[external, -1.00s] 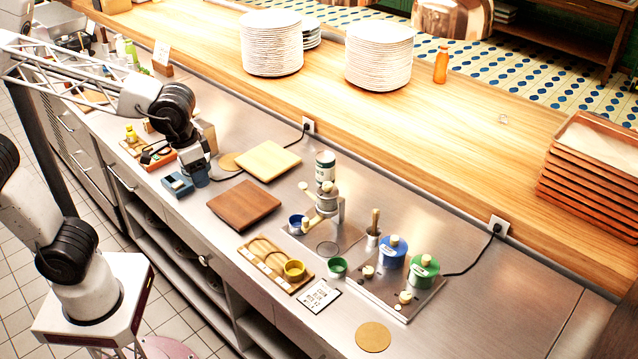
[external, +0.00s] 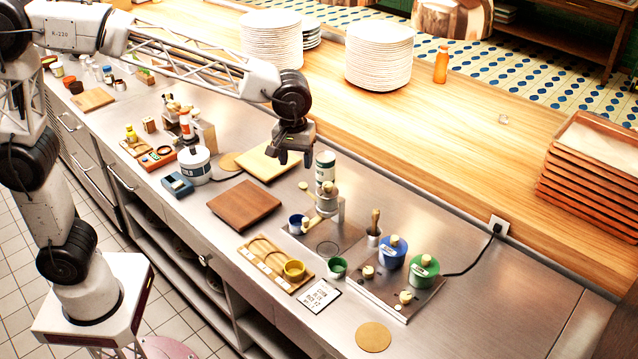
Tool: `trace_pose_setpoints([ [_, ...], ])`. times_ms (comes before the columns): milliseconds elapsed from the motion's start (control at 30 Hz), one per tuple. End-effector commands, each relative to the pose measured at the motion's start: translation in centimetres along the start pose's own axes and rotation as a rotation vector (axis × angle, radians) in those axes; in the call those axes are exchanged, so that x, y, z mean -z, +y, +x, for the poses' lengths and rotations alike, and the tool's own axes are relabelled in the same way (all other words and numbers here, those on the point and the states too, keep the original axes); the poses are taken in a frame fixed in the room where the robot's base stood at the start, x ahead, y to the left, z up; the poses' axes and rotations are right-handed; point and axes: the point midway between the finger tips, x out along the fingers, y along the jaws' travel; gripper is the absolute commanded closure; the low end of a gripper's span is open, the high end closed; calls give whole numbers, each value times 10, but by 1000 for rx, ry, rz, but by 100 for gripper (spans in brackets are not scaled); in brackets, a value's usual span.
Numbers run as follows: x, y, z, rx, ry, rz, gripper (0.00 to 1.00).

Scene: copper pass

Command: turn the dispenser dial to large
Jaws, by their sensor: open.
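The dispenser (external: 328,200) stands on the steel counter near the middle, a grey stand with a pale canister with a green band at its top. Beige knob-like parts show on its left side. I cannot tell which part is the dial, and no size setting is readable. My gripper (external: 293,160) is open and empty. It points down, up and to the left of the dispenser, in front of the light wooden board in this view. It appears apart from the dispenser.
Blue (external: 393,252) and green (external: 424,271) pots stand right. The counter's right end is clear.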

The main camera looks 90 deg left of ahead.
Motion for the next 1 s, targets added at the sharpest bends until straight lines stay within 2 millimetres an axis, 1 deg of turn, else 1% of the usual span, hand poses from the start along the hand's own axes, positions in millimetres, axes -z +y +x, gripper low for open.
trace_pose_setpoints([
  [33,9,11,5,7,-2,-37,44],
  [200,32,40,18,24,-7,-161,44],
  [300,42,53,24,31,-8,-216,44],
  [400,50,62,29,37,-9,-256,44],
  [600,55,68,32,40,-9,-285,44],
  [1000,54,67,34,41,-10,-284,44],
])
